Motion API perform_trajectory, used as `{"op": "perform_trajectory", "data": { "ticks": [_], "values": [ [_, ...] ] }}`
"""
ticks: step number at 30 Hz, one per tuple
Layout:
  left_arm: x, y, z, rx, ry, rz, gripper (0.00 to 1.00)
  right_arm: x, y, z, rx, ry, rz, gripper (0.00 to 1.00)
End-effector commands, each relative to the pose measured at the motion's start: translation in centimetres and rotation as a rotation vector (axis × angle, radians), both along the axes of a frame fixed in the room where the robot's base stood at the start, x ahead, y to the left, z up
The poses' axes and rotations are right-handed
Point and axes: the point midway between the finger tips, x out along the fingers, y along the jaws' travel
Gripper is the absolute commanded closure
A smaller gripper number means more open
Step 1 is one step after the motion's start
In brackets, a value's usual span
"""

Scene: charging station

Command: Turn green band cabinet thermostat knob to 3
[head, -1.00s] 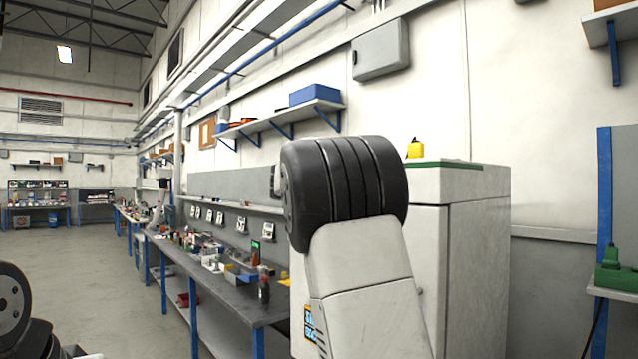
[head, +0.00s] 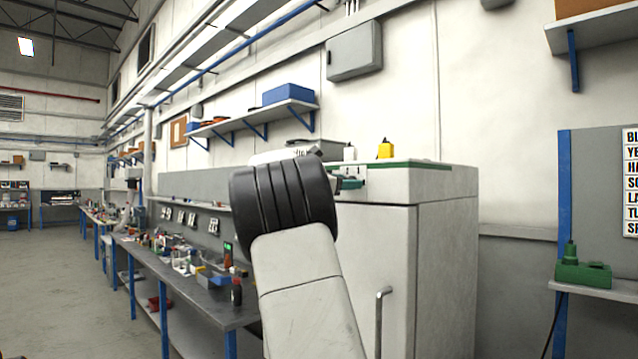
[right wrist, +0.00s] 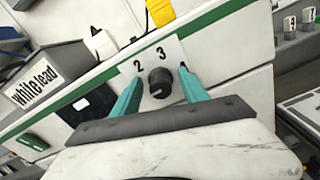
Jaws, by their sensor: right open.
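The cabinet (head: 455,215) is a white-grey box with a green band (head: 415,164) along its top edge, right of my right arm. The black thermostat knob (right wrist: 160,82) sits on a pale plate marked 2 and 3, below the green band (right wrist: 190,27) in the right wrist view. My right gripper (right wrist: 160,75) is open, its teal fingers on either side of the knob; contact cannot be told. The knob's pointer direction is unclear. In the head view the right gripper (head: 350,183) shows small at the cabinet front, and my wrist hides the knob. My left gripper is out of view.
A grey bin labelled white lead (right wrist: 50,75) is at left. A door handle (head: 380,320) projects below. A long workbench (head: 190,290) runs left.

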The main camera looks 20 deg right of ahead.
Motion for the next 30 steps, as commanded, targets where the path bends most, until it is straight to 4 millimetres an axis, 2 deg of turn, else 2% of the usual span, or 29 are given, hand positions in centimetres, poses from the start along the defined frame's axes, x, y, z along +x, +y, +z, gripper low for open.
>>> {"op": "perform_trajectory", "data": {
  "ticks": [1, 9, 20, 30],
  "values": [
    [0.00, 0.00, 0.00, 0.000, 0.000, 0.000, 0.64, 0.00, 0.02, -0.01, 0.000, 0.000, 0.000, 0.48],
    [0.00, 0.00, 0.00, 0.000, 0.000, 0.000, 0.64, 0.00, 0.04, -0.01, 0.000, 0.000, 0.000, 1.00],
    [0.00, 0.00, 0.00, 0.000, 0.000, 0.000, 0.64, -0.01, 0.05, -0.02, 0.016, -0.039, 0.000, 1.00],
    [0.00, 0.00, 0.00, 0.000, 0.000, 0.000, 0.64, -0.11, 0.03, -0.05, 0.105, -0.250, 0.000, 1.00]
  ]
}}
